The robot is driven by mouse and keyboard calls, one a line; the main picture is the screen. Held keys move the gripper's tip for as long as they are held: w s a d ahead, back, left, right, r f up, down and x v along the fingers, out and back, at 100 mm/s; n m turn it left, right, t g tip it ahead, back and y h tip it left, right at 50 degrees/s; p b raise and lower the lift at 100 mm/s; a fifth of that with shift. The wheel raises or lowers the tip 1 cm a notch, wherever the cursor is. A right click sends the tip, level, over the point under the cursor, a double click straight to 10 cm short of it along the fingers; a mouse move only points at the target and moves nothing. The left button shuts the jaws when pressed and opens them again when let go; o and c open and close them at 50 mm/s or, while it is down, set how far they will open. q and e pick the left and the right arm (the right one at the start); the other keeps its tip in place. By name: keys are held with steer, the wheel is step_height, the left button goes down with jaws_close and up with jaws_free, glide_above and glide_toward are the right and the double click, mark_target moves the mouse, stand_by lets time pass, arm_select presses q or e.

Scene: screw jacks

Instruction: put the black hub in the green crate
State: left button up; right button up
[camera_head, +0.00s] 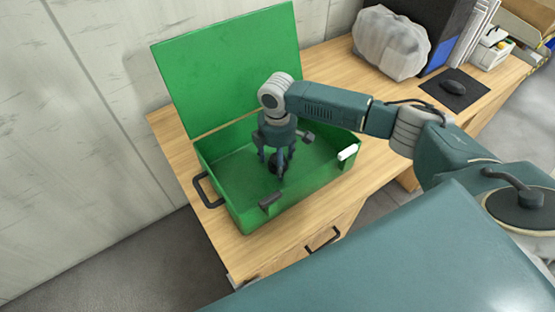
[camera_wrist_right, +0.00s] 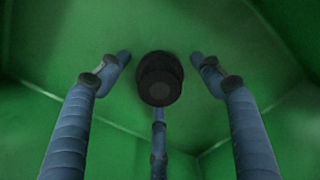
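The green crate (camera_head: 225,197) stands open on a wooden desk, its lid (camera_head: 225,75) raised at the back. My right gripper (camera_head: 277,168) points down inside the crate. The black hub (camera_head: 274,163) is low in the crate among its fingers, partly hidden by them. In the right wrist view the hub (camera_wrist_right: 160,80) is a dark round piece in front of the green floor. The fingers of the gripper (camera_wrist_right: 160,60) are spread around it, with green gaps showing on both sides. Whether the lower finger touches it, I cannot tell. My left gripper is not in view.
The crate has a black side handle (camera_head: 206,191), a dark piece (camera_head: 270,199) on the front rim and a white piece (camera_head: 348,152) at the right. A wrapped grey bundle (camera_head: 390,43) and a mouse on a dark pad (camera_head: 457,92) are farther right on the desk (camera_head: 335,62).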

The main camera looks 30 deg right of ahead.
steer(key=shift+r, duration=0.1)
step_height(320, 180, up, 12)
steer(key=b, duration=0.1)
stand_by(0.4)
steer(key=shift+w+r, duration=0.1)
